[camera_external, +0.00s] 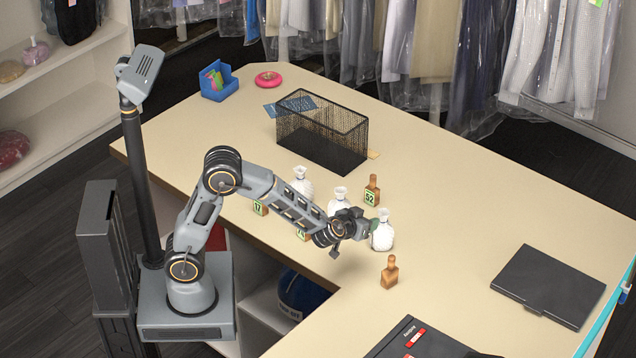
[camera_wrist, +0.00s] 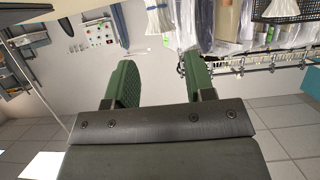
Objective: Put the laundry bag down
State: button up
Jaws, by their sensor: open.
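Three small white laundry bags with gathered necks stand upright on the table: one at the back left (camera_external: 301,186), one in the middle (camera_external: 341,198) and one at the right (camera_external: 383,238). My gripper (camera_external: 368,226) is just left of the right-hand bag in the external view; whether it touches the bag is unclear. In the wrist view my gripper (camera_wrist: 160,80) has its green fingers apart, with nothing between them. Parts of two white bags show at that view's top edge, one at the middle (camera_wrist: 160,18) and one farther right (camera_wrist: 284,36).
Wooden blocks with numbered tags (camera_external: 372,190) stand by the bags; a plain wooden one (camera_external: 390,274) is nearer the front. A black mesh basket (camera_external: 345,130) is behind. A dark flat case (camera_external: 548,286) lies at the right. The table (camera_external: 460,210) is clear right of the bags.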

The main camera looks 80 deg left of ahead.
jog(key=s+d+r+m+t+h, duration=0.2)
jog(key=s+d+r+m+h, duration=0.4)
jog(key=d+r+h, duration=0.35)
jog(key=s+f+m+g, duration=0.1)
jog(key=s+f+g, duration=0.1)
jog(key=s, duration=0.8)
jog(key=s+d+f+m+g, duration=0.1)
jog(key=s+g, duration=0.4)
jog(key=s, duration=0.5)
jog(key=shift+s+d+f+m, duration=0.15)
jog(key=shift+f+m, duration=0.35)
jog(key=shift+f, duration=0.35)
